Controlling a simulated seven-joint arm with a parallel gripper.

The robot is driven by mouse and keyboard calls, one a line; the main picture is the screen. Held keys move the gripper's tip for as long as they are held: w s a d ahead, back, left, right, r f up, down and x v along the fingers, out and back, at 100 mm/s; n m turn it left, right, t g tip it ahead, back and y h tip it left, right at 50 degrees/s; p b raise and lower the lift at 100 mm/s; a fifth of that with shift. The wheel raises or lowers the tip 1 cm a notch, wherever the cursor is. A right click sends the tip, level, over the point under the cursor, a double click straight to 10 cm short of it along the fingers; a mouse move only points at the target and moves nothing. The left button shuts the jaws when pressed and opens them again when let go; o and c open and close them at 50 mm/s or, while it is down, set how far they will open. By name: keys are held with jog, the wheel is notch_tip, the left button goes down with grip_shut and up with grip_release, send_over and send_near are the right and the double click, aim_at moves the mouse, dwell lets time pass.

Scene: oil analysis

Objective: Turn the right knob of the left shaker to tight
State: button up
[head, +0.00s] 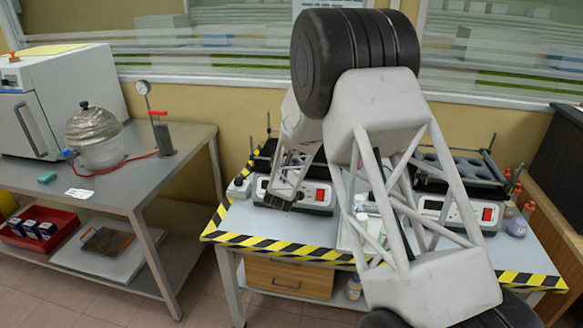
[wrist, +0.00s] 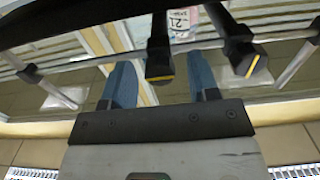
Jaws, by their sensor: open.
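The left shaker (head: 308,196) stands on the striped table in the head view, with a red switch on its front. My arm hides its right side, including its right knob, in the head view. A black knob with a yellow mark (wrist: 160,62) appears between the fingers. A second black yellow-marked part (wrist: 243,55) is to the right. I cannot tell whether a finger touches either.
The right shaker (head: 455,212) stands on the same table (head: 228,225), partly behind my arm. Small bottles (head: 517,227) stand at its right. A grey bench (head: 125,190) with a white oven (head: 65,95) is at the left, with a floor gap between.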

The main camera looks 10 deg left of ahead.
jog(key=shift+c, duration=0.2)
jog(key=c, duration=0.9)
jog(key=shift+o, duration=0.2)
jog(key=shift+m, duration=0.4)
jog(key=m, duration=1.7)
jog(key=shift+d+f, duration=0.15)
